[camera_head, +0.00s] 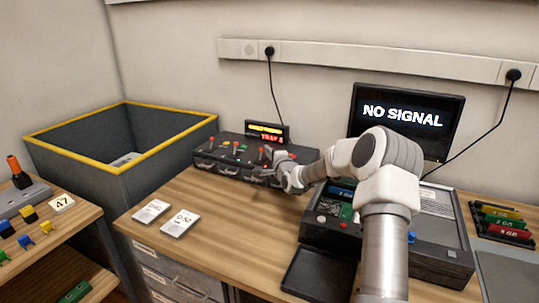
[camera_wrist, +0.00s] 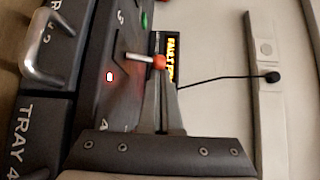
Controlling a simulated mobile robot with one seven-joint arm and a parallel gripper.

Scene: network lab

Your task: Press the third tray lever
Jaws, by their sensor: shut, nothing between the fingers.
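The dark tray unit (camera_head: 205,158) stands at the back of the desk, with levers and lights on top. In the wrist view, a lever (camera_wrist: 137,57) with a silver stem and red knob is right at my fingertips. My gripper (camera_wrist: 160,72) is shut with nothing between its fingers; I cannot tell whether it touches the knob. A red light (camera_wrist: 110,76) glows beside the lever. A "4" is printed nearer my gripper's base, and a drawer front (camera_wrist: 30,140) reads "TRAY 4". In the head view my gripper (camera_head: 275,160) is over the unit's right end.
A small display (camera_head: 267,132) with amber and red text stands behind the unit. A monitor (camera_head: 405,118) reads "NO SIGNAL". A yellow-rimmed bin (camera_head: 60,128) is left of the desk. Two white cards (camera_head: 152,211) lie on the desk. An open device (camera_head: 435,250) sits right, beneath my arm.

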